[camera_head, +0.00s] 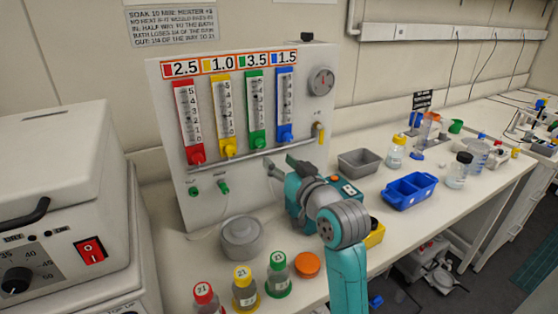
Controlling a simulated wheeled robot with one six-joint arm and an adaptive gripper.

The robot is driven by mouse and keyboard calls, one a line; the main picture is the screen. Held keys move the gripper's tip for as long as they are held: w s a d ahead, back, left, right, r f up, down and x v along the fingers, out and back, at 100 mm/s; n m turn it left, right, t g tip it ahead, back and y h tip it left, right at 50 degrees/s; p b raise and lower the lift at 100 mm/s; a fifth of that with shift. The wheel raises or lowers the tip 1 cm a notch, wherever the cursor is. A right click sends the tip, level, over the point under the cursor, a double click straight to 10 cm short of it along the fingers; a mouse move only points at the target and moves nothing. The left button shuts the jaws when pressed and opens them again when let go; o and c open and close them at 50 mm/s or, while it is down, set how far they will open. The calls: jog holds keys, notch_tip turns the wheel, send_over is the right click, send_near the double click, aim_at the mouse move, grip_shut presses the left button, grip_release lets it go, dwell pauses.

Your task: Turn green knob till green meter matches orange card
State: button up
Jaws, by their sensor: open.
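The green meter (255,110) is the third of the upright tube meters on the white panel (330,115). Its green knob (259,141) sits at its bottom end. The orange-edged card strip (229,65) above the meters reads 2.5 red, 1.0 yellow, 3.5 green and 1.5 blue. The level inside the green meter is too small to read. My gripper (277,165) is open and empty in front of the panel, just below and right of the green knob. I see no contact with the knob.
Red (196,154), yellow (229,147) and blue (285,133) knobs flank the green one. A metal rail (245,157) runs below them. Capped bottles (244,292) and a grey round container (241,238) stand in front. A blue tray (409,190) is right of my arm.

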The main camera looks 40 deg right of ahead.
jog(key=shift+s+a+m+h, duration=0.15)
jog(key=shift+m, duration=0.55)
jog(key=shift+s+a+m+h, duration=0.1)
jog(key=shift+s+m+h, duration=0.05)
jog(key=shift+m, duration=0.55)
